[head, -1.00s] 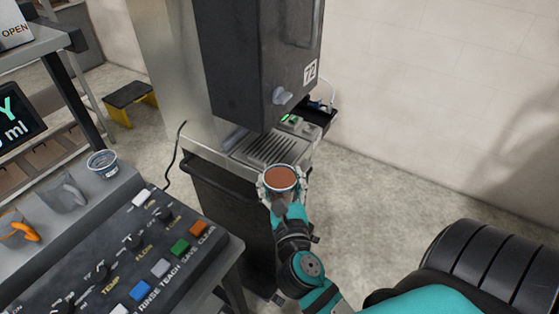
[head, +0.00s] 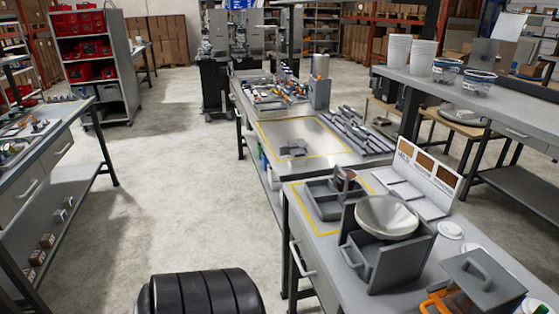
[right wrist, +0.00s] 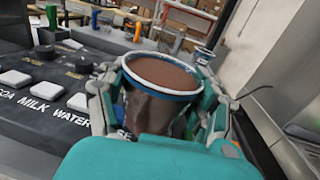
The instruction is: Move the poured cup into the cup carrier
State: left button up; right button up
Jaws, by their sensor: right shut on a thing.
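The poured cup (right wrist: 155,115) shows in the right wrist view, clear-walled with a blue and white rim and filled near the brim with brown liquid. It looks about upright. My right gripper (right wrist: 163,88) is shut around its sides. In the head view, a grey compartmented tray (head: 322,207), apparently the cup carrier, stands on the near grey bench. Neither gripper shows in the head view.
A grey box with a pale bowl (head: 388,215) stands right of the tray. In the right wrist view, a button panel (right wrist: 45,85) lies left of the held cup. Open floor (head: 190,180) lies left of the bench.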

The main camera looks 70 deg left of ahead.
aim_at(331, 211)
jog(key=j+u, duration=0.2)
jog(key=u, duration=0.3)
jog(key=j+u, duration=0.2)
jog(key=u, duration=0.25)
jog(key=j+u, duration=0.15)
jog(key=u, duration=0.35)
jog(key=j+u, duration=0.15)
jog(key=u, duration=0.35)
jog(key=i, duration=0.05)
